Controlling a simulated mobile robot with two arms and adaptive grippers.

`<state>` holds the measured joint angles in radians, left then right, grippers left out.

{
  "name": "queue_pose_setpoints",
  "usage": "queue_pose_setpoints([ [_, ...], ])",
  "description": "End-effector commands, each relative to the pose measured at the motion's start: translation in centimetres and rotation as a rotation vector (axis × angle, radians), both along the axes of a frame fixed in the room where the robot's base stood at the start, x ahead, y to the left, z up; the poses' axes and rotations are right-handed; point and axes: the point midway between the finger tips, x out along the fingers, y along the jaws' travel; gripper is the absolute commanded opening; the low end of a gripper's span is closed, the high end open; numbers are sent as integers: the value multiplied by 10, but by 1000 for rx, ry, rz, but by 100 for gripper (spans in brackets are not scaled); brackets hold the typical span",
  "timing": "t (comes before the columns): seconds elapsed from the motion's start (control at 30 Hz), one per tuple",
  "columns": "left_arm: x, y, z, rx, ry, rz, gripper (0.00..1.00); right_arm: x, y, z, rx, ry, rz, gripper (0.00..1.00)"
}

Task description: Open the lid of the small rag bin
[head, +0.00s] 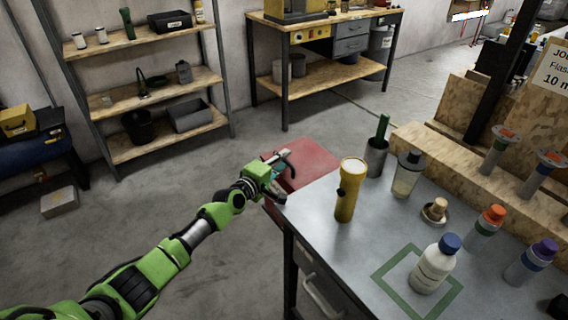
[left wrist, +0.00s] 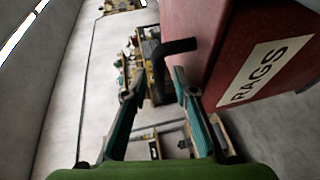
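The small rag bin shows in the head view as a red top (head: 312,157) beyond the far left edge of the grey table. In the left wrist view its red side (left wrist: 200,30) fills the upper right, with a white "RAGS" label (left wrist: 266,70). A black bent handle (left wrist: 178,46) sticks out from the bin. My left gripper (head: 284,160) is at the bin's left side; its open fingers (left wrist: 159,76) show in the wrist view. The handle appears between and just beyond the fingertips; I cannot tell whether they touch it. My right gripper is not in view.
A shelf (head: 150,90) and a workbench (head: 325,75) stand at the back.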

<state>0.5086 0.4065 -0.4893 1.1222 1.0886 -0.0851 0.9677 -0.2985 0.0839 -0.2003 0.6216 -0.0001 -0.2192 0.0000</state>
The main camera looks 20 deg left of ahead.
Motion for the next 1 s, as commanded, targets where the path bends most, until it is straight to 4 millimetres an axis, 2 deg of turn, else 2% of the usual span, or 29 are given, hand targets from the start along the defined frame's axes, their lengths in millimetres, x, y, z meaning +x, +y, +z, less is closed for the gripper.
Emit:
queue_pose_setpoints([
  [0.13, 10, -2, -2, 1, -1, 1, 26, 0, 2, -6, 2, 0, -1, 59],
  [0.47, 12, -3, -2, 1, 0, 1, 26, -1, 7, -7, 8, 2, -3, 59],
  [0.6, 11, -3, -2, 1, 0, 1, 0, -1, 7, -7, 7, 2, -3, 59],
  [1.0, 12, -4, 4, 9, 13, 1, 0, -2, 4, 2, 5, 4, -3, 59],
])
